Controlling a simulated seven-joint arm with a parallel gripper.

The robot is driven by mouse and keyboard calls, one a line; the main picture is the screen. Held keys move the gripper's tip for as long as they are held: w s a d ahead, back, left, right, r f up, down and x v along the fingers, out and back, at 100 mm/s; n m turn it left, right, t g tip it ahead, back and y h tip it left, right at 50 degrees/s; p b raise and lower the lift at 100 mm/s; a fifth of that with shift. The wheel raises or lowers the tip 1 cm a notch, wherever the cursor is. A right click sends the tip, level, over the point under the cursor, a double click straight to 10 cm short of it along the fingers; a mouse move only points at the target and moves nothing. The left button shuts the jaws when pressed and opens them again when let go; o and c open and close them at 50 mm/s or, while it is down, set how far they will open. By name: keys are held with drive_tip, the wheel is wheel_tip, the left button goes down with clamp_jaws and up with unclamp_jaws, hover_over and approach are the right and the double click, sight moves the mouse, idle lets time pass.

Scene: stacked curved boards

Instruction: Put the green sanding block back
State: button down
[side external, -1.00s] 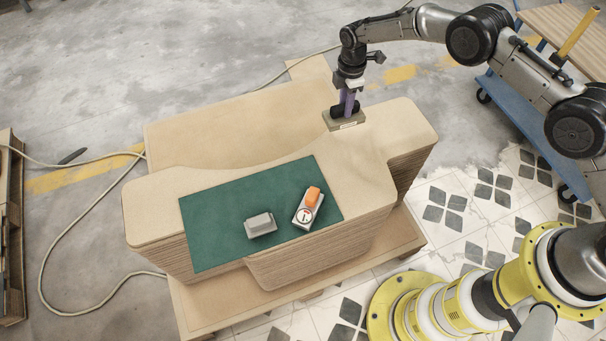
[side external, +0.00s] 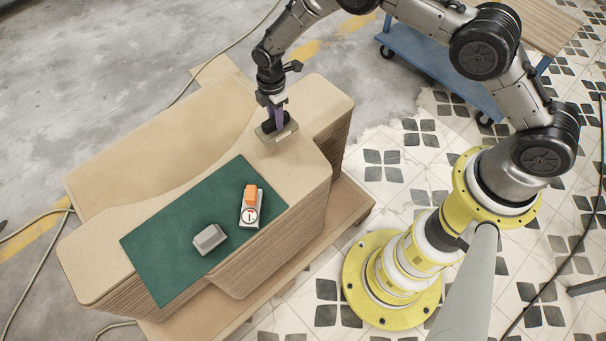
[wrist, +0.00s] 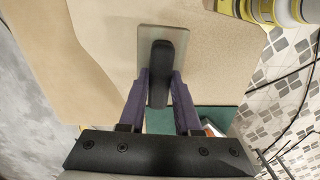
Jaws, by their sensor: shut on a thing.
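A block with a flat grey-beige base (side external: 277,132) and a black handle is at the right part of the curved board stack (side external: 309,127). Its base (wrist: 178,35) and its black handle (wrist: 160,65) also show in the wrist view. No green shows on this block. My gripper (side external: 277,116) points down and is shut on the handle, with one purple finger on each side of it in the wrist view (wrist: 160,92). The block is at or just above the top board; I cannot tell whether it touches.
A green mat (side external: 165,248) lies on the stack left of the block. The board between block and mat is clear. A blue cart (side external: 460,95) stands behind.

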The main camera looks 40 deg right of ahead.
drive_tip(key=s+d+r+n, duration=0.15)
drive_tip(key=s+r, duration=0.35)
drive_tip(key=s, duration=0.9)
drive_tip(key=s+d+r+m, duration=0.15)
drive_tip(key=s+r, duration=0.25)
drive_tip(key=s, duration=0.9)
drive_tip(key=shift+n, duration=0.5)
drive_tip(key=shift+w+a+f, duration=0.95)
drive_tip(key=shift+w+f, duration=1.15)
drive_tip(key=shift+w, duration=0.05)
drive_tip(key=shift+w+a+f, duration=0.9)
drive_tip(key=shift+w+f, duration=1.2)
drive_tip(key=shift+w+a+f, duration=0.95)
drive_tip(key=shift+w+f, duration=1.15)
drive_tip(key=shift+w, duration=0.05)
drive_tip(key=shift+f, duration=0.1)
drive_tip(key=c, duration=0.6)
unclamp_jaws()
drive_tip(key=shift+f, duration=0.1)
